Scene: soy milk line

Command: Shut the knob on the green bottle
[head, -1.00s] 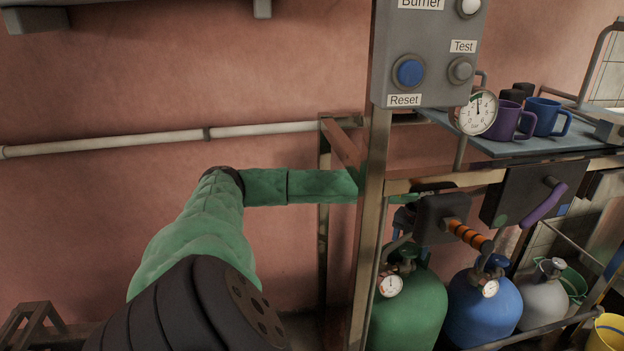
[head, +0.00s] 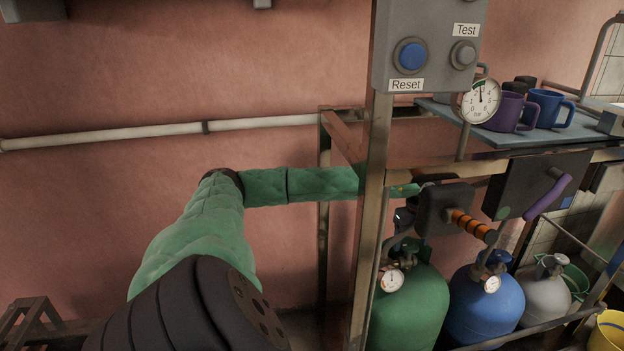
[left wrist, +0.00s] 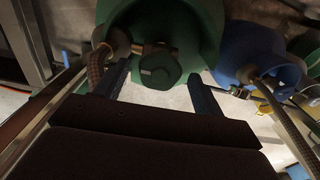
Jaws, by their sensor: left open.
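The green bottle (head: 410,305) stands on the floor at the lower middle right of the head view, behind the metal post. Its dark green knob (left wrist: 160,68) shows in the left wrist view, with the green bottle (left wrist: 208,25) around and behind it. My left gripper (left wrist: 158,88) is open, one finger on each side of the knob, with gaps visible. In the head view my left gripper (head: 402,226) is just above the bottle's top, partly hidden by the post and a dark box; the knob is hard to make out there. My right gripper is not in view.
A metal post (head: 372,220) stands in front of my left forearm. A dark box with an orange-striped handle (head: 470,225) hangs right of the gripper. A blue bottle (head: 487,310) and a grey bottle (head: 543,290) stand to the right. A shelf (head: 480,135) with mugs is above.

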